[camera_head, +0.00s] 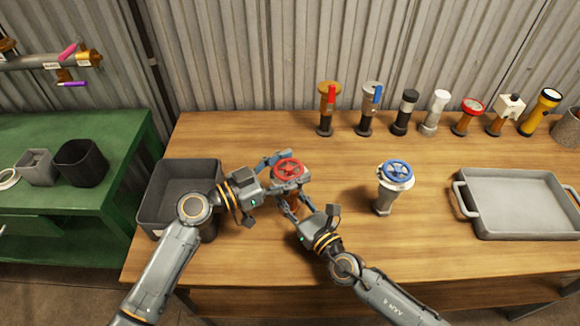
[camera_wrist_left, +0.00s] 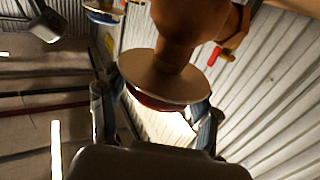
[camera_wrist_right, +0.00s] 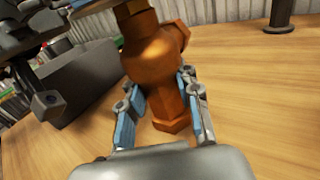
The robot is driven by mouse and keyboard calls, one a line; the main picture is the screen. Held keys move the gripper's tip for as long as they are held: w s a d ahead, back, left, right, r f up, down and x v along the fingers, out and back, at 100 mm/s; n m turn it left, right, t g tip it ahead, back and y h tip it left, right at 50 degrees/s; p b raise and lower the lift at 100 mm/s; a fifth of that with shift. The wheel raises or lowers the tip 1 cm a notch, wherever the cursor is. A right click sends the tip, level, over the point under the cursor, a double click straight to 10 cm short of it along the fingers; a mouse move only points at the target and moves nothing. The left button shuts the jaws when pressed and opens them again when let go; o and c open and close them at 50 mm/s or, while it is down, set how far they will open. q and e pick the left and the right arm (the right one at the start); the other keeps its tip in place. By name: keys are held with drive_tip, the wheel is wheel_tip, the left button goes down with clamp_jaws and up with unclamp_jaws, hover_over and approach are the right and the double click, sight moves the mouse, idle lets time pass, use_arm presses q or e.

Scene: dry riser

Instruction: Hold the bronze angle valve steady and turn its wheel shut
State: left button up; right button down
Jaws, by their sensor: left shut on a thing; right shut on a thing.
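The bronze angle valve (camera_wrist_right: 153,62) stands upright on the wooden table, with its red wheel (camera_head: 289,168) on top. My left gripper (camera_head: 281,171) reaches in from the left at wheel height and is shut on the wheel. In the left wrist view the fingers lie on both sides of the wheel, below a pale disc (camera_wrist_left: 160,75) and the bronze body. My right gripper (camera_wrist_right: 163,105) is shut on the lower bronze body, with one blue-padded finger on each side. In the head view the arms and wheel hide most of the body.
A second valve with a blue wheel (camera_head: 396,172) stands to the right. A dark grey bin (camera_head: 152,198) is close on the left, partly behind my left arm. A grey tray (camera_head: 520,205) lies far right. Several nozzles and torches, including a yellow torch (camera_head: 540,111), line the back.

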sight(291, 169)
use_arm(q)
drive_tip(key=m+g+h, duration=0.1)
drive_tip(key=m+g, duration=0.2)
drive_tip(key=g, duration=0.2)
drive_tip(key=m+g+h, duration=0.1)
drive_tip(key=m+g, duration=0.2)
drive_tip(key=g, duration=0.2)
drive_tip(key=shift+m, duration=0.4)
drive_tip(key=m+g, duration=0.1)
drive_tip(key=g, duration=0.1)
drive_tip(key=m+g, duration=0.2)
drive_tip(key=g, duration=0.1)
drive_tip(key=shift+s+y, duration=0.1)
drive_tip(key=shift+y, duration=0.3)
drive_tip(key=shift+f+m+g, duration=0.1)
drive_tip(key=shift+m+g, duration=0.5)
drive_tip(key=shift+g, duration=0.2)
drive_tip(key=shift+s+g+y, duration=0.15)
drive_tip(key=shift+g+y, duration=0.15)
drive_tip(key=shift+y, duration=0.1)
drive_tip(key=o, duration=1.2)
drive_tip(key=shift+c, duration=0.2)
wheel_tip(291, 169, up, 10)
drive_tip(key=shift+r, duration=0.1)
